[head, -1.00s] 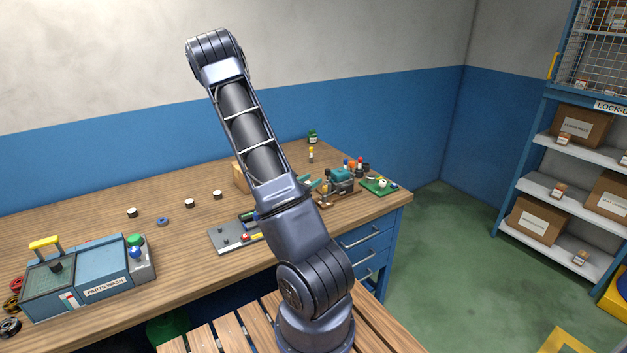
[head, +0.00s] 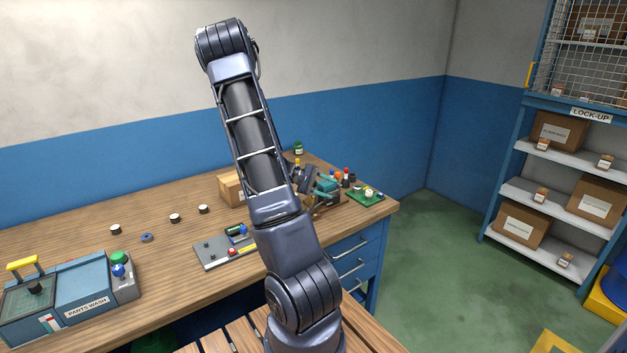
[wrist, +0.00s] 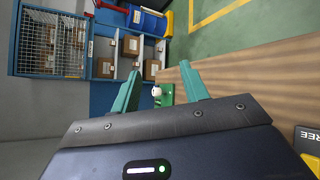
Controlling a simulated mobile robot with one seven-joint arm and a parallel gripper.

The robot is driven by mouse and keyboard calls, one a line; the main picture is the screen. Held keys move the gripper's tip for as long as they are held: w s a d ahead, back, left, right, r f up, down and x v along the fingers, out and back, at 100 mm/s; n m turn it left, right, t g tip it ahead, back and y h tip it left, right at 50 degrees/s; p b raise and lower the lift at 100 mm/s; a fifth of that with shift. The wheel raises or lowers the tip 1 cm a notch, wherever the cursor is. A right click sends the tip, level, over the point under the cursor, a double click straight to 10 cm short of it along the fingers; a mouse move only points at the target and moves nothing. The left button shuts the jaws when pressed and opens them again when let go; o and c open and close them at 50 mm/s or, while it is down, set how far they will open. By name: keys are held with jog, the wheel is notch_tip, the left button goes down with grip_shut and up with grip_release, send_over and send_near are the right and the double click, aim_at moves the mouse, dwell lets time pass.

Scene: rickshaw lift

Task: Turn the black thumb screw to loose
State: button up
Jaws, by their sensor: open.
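I cannot make out the black thumb screw for certain in either view.
A grey tray (head: 211,251) with small parts lies left of my arm. A cardboard box (head: 231,188) stands behind the arm. The parts wash unit (head: 82,286) is at the bench's left. Shelves with boxes (head: 521,223) stand at right. The middle left bench is mostly clear.

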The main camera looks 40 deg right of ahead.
jog(key=m+y, duration=0.2)
jog(key=m, duration=0.1)
notch_tip(320, 180, up, 8)
jog(key=m+t+y, duration=0.8)
jog(key=m+t, duration=0.1)
jog(key=m, duration=0.7)
send_over(315, 187)
jog(key=w, duration=0.1)
notch_tip(315, 187, down, 11)
jog(key=shift+w+d+r, duration=0.1)
jog(key=shift+w+r, duration=0.05)
jog(key=shift+r, duration=0.05)
grip_shut()
